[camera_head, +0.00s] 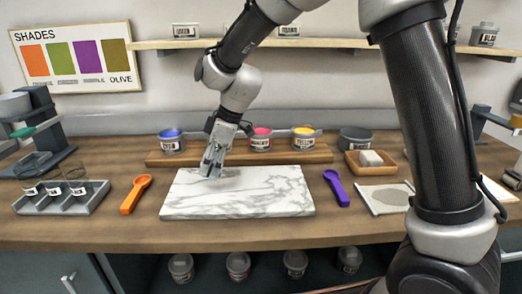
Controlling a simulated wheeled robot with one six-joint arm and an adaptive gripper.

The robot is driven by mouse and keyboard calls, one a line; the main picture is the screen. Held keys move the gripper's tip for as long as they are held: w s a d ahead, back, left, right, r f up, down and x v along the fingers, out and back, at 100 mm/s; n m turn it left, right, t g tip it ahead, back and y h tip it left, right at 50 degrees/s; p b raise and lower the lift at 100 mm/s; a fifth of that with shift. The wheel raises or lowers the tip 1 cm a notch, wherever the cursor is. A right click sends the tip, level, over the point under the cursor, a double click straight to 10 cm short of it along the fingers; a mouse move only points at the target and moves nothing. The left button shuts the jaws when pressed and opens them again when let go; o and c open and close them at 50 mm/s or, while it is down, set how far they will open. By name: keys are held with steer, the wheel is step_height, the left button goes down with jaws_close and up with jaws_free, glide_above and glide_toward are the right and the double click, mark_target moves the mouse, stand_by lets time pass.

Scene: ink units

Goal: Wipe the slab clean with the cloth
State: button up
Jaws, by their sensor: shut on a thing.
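The white, grey-veined marble slab (245,200) lies flat in the middle of the wooden counter. My gripper (212,168) points down over the slab's back left part, with its fingertips at or just above the surface. It is shut on a small greyish thing, apparently the cloth, which is mostly hidden by the fingers and blends with the marble. I cannot tell whether it touches the slab. Grey marks show on the slab, but smears cannot be told from veining.
An orange scoop (136,194) lies left of the slab and a purple scoop (337,188) right of it. Behind are a wooden riser (300,155) with ink jars and a wooden tray (371,169) holding a pale block.

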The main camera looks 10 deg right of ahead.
steer(key=shift+r, duration=1.8)
